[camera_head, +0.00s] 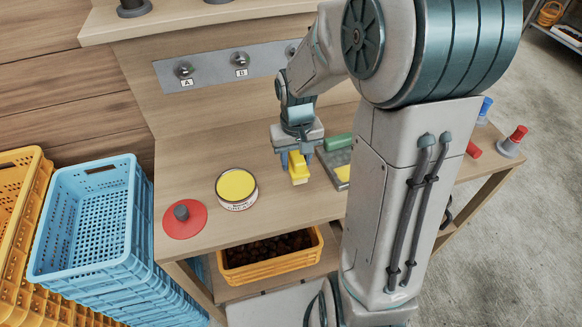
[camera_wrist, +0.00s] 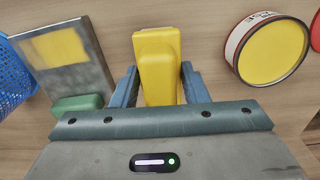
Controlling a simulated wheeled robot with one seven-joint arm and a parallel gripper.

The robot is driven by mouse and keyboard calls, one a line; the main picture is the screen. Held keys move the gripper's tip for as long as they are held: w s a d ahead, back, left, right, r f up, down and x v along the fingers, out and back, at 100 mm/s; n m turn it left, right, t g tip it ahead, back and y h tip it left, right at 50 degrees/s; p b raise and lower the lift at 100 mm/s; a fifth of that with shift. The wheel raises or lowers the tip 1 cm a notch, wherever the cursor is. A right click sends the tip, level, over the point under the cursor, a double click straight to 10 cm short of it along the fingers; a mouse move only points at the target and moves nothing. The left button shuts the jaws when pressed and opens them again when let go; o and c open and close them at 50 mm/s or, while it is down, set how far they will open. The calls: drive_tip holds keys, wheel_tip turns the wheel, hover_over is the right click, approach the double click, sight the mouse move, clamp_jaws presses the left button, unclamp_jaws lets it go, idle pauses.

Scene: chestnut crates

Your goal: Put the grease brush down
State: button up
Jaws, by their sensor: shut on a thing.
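The grease brush (camera_head: 299,169) is a yellow block-shaped thing with a paler yellow part, between the fingers of my gripper (camera_head: 296,156). My gripper is shut on it and points down over the workbench (camera_head: 270,208). In the wrist view the brush (camera_wrist: 160,75) sits between the two blue-grey fingers. I cannot tell whether its lower end touches the bench top. An open tin of yellow grease (camera_head: 237,187) stands to the left of the brush. A grey plate with a yellow patch (camera_head: 342,173) and a green block (camera_head: 338,142) lie to its right, partly behind my arm.
A red disc with a dark knob (camera_head: 174,225) lies left of the tin. Blue crates (camera_head: 118,245) and orange crates (camera_head: 20,225) are stacked at left. An orange crate of chestnuts (camera_head: 268,271) is below. Bare bench lies between tin and brush. Red-topped pieces (camera_head: 512,142) stand at right.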

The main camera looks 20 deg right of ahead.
sight(291, 171)
drive_tip(key=shift+w+a+f, duration=0.35)
drive_tip(key=shift+a+f, duration=0.1)
drive_tip(key=shift+a, duration=0.15)
drive_tip(key=shift+f, duration=1.95)
drive_tip(key=shift+f, duration=0.1)
drive_tip(key=o, duration=0.9)
